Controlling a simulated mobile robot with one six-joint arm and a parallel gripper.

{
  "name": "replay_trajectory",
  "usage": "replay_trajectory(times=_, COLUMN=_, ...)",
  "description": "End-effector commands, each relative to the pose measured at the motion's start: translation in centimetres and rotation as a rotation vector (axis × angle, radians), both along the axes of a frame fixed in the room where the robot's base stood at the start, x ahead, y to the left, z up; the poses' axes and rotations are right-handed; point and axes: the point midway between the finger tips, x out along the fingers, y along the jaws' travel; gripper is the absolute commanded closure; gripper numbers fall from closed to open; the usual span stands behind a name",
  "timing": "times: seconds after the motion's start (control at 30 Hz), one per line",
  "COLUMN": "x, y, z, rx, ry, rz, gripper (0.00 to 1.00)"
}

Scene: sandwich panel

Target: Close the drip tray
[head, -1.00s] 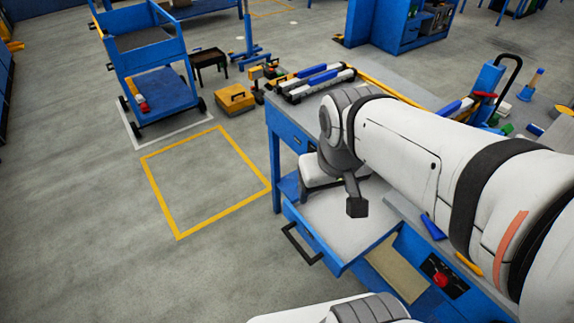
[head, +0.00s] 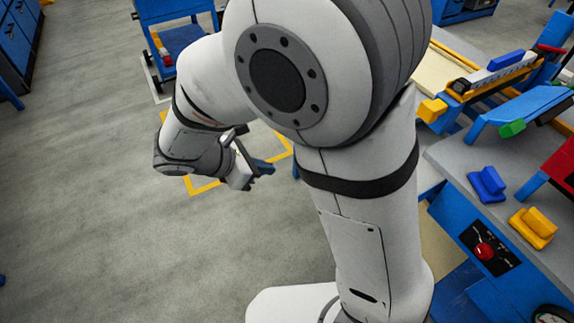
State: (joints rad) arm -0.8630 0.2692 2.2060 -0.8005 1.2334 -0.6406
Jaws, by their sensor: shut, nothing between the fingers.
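The drip tray is almost wholly hidden behind my arm in the head view; its front and handle do not show, so I cannot tell how far out it stands. A small light strip (head: 428,182) shows beside my arm at the blue bench, but I cannot tell whether it is part of the tray. My gripper (head: 263,170) is at the left of my arm, above the floor and apart from the bench. It is shut and empty, with its dark fingers pointing right towards the bench side.
The blue bench with a grey top (head: 455,150) stands at the right. On it are a blue block (head: 487,184) and a yellow block (head: 533,228). A panel with a red button (head: 484,251) is on its front. Open floor (head: 75,200) lies at the left. A blue cart (head: 180,40) stands farther back.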

Motion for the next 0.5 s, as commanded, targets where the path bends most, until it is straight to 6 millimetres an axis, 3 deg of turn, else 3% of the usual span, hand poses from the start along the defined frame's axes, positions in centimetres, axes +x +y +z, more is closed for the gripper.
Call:
replay_trajectory(times=0.4, x=2.5, y=-5.8, z=-5.7, rx=0.0, ry=0.002, rz=-0.009, gripper=1.0)
replay_trajectory(times=0.5, x=3.1, y=-7.3, z=-6.2, rx=0.004, ry=-0.001, rz=-0.011, gripper=1.0)
